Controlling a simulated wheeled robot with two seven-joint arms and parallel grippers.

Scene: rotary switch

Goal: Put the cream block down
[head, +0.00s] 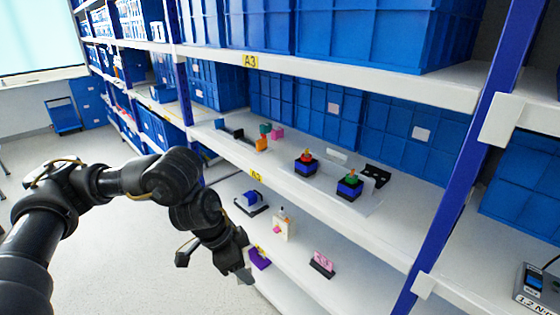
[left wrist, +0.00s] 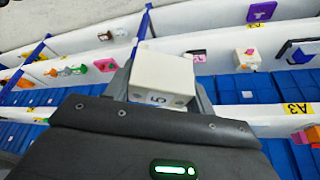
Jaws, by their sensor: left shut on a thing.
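My left gripper (head: 214,266) hangs in front of the lower shelf, near the purple block (head: 259,258). In the left wrist view, the gripper (left wrist: 162,92) is shut on a cream block (left wrist: 160,70) with a dark blue mark on its near side. This held block cannot be made out in the head view. Another cream-coloured piece (head: 284,225) with a small knob on top stands on the lower shelf, and it also shows in the left wrist view (left wrist: 247,60). My right gripper is not in view.
The lower shelf (head: 293,268) also holds a blue-and-white piece (head: 250,201) on a dark base and a pink piece (head: 322,263). Two blue-and-black switches (head: 306,164) stand on the shelf above. A blue upright (head: 450,190) rises at right. Bare shelf shows between the pieces.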

